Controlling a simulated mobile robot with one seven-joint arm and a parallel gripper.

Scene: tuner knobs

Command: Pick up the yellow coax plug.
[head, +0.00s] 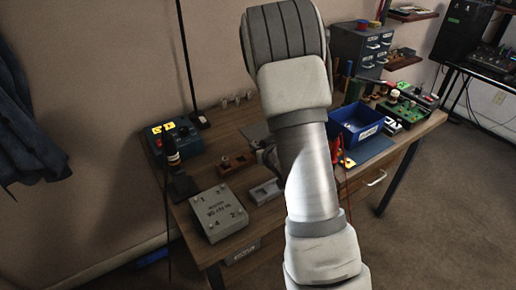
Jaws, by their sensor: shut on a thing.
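I cannot make out a yellow coax plug for certain. My arm rises through the middle of the head view and bends at the top. Its far end and my gripper are hidden behind the arm, so I cannot see what the jaws hold. A dark shape (267,156) shows at the arm's left edge above the wooden bench (228,143); I cannot tell what it is. A small yellow spot (349,162) shows beside red leads, right of the arm, too small to name.
On the bench, left of my arm, are a grey box with numbered terminals (219,212), a blue box with yellow labels (174,139) and a small wooden block (238,163). To the right are a blue bin (357,124), a green board (407,110) and grey drawers (361,48).

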